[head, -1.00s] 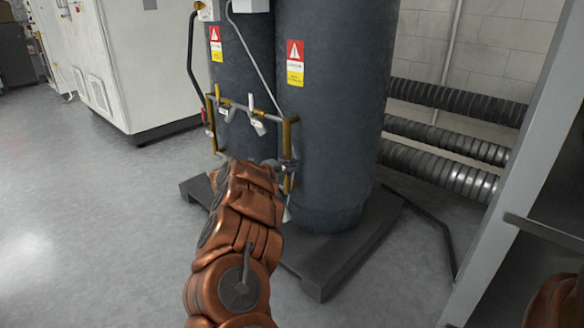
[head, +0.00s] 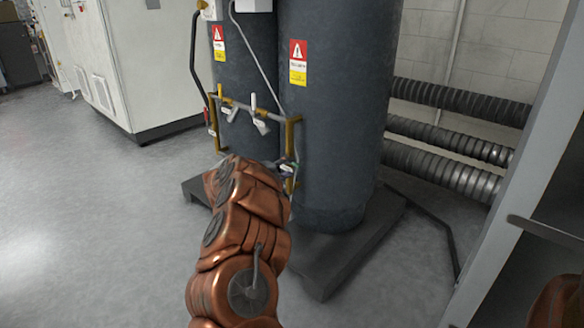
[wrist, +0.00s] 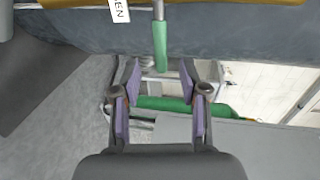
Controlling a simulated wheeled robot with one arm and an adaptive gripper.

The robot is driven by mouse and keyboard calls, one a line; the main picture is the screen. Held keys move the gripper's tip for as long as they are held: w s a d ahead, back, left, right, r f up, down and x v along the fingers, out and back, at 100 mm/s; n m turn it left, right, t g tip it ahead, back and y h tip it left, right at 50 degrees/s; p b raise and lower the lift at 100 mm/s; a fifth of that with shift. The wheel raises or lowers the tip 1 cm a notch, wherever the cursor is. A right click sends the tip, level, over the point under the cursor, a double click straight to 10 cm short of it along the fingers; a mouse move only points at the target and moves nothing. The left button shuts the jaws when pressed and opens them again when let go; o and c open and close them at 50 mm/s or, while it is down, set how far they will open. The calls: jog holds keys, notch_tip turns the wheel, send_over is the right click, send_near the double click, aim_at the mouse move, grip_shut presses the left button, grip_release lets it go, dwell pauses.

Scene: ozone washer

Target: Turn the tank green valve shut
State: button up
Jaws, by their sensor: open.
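A green valve handle (wrist: 160,45) hangs from a thin metal stem in the upper middle of the wrist view. My gripper (wrist: 160,82) is open, with one purple-padded finger on each side. The handle's lower end shows between the fingertips, apart from both; I cannot tell how deep it sits between them. A white tag (wrist: 119,10) ending in "EN" is to the left of the stem. In the head view, the tank piping (head: 294,140) runs across the front of two dark tanks (head: 335,110). My arm hides the gripper and the green handle there.
White-handled valves (head: 254,102) sit on the upper pipe. The tanks stand on a dark base (head: 322,270). A green rounded object (wrist: 190,105) lies beyond my fingers. Ribbed ducts (head: 450,100) and a grey frame (head: 520,150) are to the right. Open floor (head: 90,220) is on the left.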

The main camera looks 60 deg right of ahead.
jog(key=v, duration=0.8)
jog(key=shift+a, duration=0.35)
